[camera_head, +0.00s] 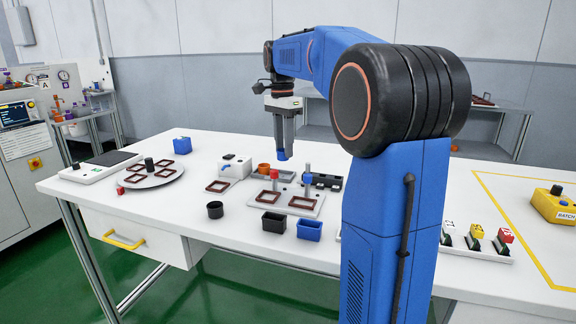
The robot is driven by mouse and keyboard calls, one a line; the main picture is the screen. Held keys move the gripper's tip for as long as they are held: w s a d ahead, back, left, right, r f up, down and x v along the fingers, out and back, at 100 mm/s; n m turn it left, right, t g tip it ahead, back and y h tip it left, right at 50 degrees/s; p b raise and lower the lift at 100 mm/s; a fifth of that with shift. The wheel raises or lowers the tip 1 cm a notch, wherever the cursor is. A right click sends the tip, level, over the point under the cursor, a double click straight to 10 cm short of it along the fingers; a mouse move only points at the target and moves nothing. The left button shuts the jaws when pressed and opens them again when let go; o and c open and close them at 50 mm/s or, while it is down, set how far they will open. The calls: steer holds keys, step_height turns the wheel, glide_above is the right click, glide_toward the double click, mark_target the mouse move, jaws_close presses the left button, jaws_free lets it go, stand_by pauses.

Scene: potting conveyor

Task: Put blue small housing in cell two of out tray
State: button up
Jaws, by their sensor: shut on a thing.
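My gripper (283,146) hangs above the middle of the white table, pointing down. It is shut on a small blue piece (282,155), which shows just below the fingertips and looks like the blue small housing. It appears to be held above the table behind the fixture plate. A dark tray with compartments (325,182) lies to the right, beyond the fixture plate; I cannot read a label or cell numbers, so I cannot tell if it is the out tray.
A light fixture plate (290,207) bears brown frames and upright posts. A black box (274,222), a blue box (309,229) and a black cup (215,209) stand in front. A round turntable (150,174) and another blue box (182,145) are left. My arm hides part of the right side.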

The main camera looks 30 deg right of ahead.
steer(key=shift+f, duration=2.85)
steer(key=shift+f, duration=0.1)
steer(key=o, duration=1.1)
step_height(320, 180, up, 12)
steer(key=shift+w, duration=0.35)
